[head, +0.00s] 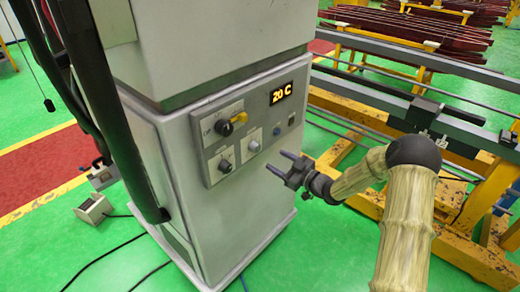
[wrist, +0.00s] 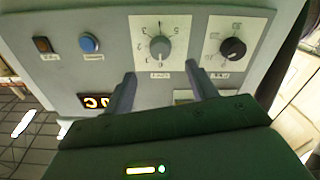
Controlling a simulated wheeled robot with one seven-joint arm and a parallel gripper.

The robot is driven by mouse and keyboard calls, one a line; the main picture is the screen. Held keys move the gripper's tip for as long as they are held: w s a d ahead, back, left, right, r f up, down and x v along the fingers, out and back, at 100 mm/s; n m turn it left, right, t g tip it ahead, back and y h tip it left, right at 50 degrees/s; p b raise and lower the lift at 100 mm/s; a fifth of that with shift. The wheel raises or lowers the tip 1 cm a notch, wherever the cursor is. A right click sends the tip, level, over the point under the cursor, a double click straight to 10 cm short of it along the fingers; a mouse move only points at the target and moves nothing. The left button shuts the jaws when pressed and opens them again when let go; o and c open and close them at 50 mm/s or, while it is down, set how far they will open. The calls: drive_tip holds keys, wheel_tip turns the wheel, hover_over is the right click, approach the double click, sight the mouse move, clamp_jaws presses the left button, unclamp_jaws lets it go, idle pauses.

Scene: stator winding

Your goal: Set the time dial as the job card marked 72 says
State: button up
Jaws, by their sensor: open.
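A grey-white cabinet carries a control panel (head: 215,150) with two lower dials. A grey dial (wrist: 160,47) on a white numbered scale plate also shows in the head view (head: 254,147). A black dial (wrist: 233,48) on its own numbered plate is beside it, and is at the lower left in the head view (head: 225,165). The wrist view is upside down and the labels are too small to read, so I cannot tell which is the time dial. My gripper (head: 280,163) is open and empty, apart from the panel, its fingers (wrist: 160,75) pointing towards the grey dial. No card marked 72 shows.
A display (head: 281,93) reads 20 C. Yellow racks (head: 360,185) stand right; cables hang left.

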sight(258, 150)
drive_tip(key=p+x, duration=0.1)
drive_tip(key=x, duration=0.8)
drive_tip(key=shift+a+p, duration=0.1)
drive_tip(key=shift+p, duration=0.2)
drive_tip(key=c, duration=1)
